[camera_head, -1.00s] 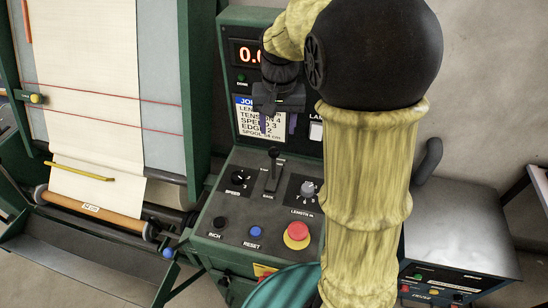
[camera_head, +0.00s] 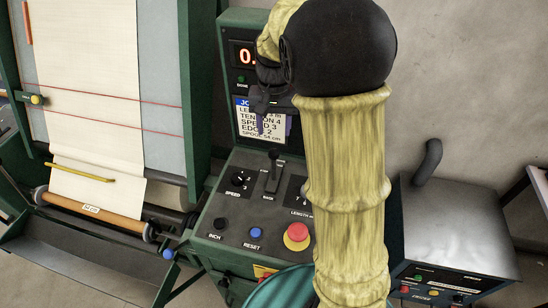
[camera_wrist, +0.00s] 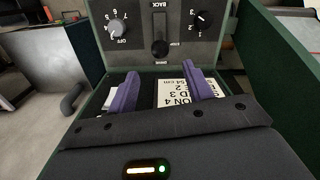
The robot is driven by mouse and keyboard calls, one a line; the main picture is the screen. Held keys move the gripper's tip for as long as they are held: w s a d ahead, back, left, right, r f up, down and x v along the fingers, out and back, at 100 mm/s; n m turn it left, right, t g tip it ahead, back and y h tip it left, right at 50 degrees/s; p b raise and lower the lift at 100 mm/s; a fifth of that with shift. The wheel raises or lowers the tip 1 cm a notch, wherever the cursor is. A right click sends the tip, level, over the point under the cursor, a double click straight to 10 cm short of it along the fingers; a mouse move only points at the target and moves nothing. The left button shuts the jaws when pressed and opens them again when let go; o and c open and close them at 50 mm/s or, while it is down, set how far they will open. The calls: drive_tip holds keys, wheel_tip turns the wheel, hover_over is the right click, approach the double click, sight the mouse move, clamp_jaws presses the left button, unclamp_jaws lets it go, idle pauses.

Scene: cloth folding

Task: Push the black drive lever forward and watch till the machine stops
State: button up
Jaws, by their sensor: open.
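The black drive lever (camera_head: 273,168) stands up from its slot on the green control panel in the head view. It also shows in the wrist view as a dark knob (camera_wrist: 160,47) between the labels BACK and DRIVE. My gripper (camera_head: 270,130) hangs in front of the job card, above and behind the lever, partly hidden by my wrist. In the wrist view its two purple fingers (camera_wrist: 163,82) are apart with nothing between them, and the lever lies beyond their tips. The display (camera_head: 245,56) reads a red 0, its other digits hidden by my arm.
On the panel are a speed knob (camera_head: 237,178), a black inch button (camera_head: 220,224), a blue reset button (camera_head: 256,233) and a red stop button (camera_head: 297,233). Cream cloth (camera_head: 95,100) runs down to a roller (camera_head: 95,212) at left. A grey metal cabinet (camera_head: 460,215) stands at right.

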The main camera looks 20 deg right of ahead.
sight(274, 159)
wheel_tip(274, 159, down, 13)
drive_tip(key=shift+r+p, duration=0.15)
drive_tip(key=shift+p, duration=0.55)
clamp_jaws()
